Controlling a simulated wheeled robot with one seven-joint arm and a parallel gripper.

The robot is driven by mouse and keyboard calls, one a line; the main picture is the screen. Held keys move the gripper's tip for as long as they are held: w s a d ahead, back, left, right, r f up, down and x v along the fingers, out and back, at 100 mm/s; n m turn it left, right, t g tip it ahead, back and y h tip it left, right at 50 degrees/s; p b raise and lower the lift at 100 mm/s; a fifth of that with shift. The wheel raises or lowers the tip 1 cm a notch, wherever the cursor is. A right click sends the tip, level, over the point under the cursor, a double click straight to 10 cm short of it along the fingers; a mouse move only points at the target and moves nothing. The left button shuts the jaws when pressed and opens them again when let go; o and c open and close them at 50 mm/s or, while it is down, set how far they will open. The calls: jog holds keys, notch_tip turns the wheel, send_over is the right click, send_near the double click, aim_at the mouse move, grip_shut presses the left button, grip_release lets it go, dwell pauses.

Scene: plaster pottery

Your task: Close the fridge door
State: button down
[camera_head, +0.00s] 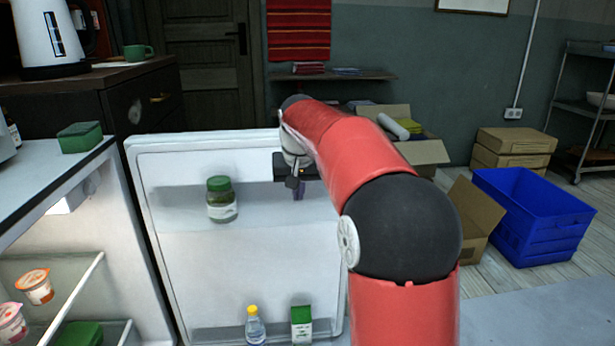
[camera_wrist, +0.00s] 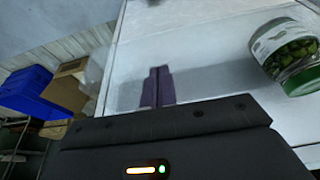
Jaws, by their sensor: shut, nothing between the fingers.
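The fridge door (camera_head: 270,255) stands wide open to the right of the fridge body (camera_head: 50,195), its inner side facing me. A jar with a green lid (camera_head: 221,200) sits on its upper shelf; a bottle with a yellow cap (camera_head: 255,326) and a green and white carton (camera_head: 301,324) stand low in it. My gripper (camera_head: 299,192) is shut and empty, in front of the door's inner side near its upper right part. In the wrist view my gripper's purple fingers (camera_wrist: 158,88) are together against the pale door panel (camera_wrist: 205,50), with the jar (camera_wrist: 285,48) to the right. Contact cannot be told.
Cups (camera_head: 36,286) sit on a shelf inside the fridge. A dark cabinet (camera_head: 125,100) with a kettle (camera_head: 48,38) and a green mug (camera_head: 138,52) stands behind. A blue crate (camera_head: 530,215) and cardboard boxes (camera_head: 512,142) stand on the floor at right.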

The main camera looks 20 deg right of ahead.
jog(key=s+a+m+g+h+b, duration=0.1)
jog(key=s+a+m+h+b, duration=0.35)
jog(key=s+a, duration=1.2)
jog(key=s+a+m+y+p, duration=0.2)
jog(key=a+p, duration=0.6)
jog(key=a, duration=1.3)
jog(key=shift+s+m+g, duration=0.4)
jog(key=shift+s+m, duration=0.75)
jog(key=shift+s, duration=0.05)
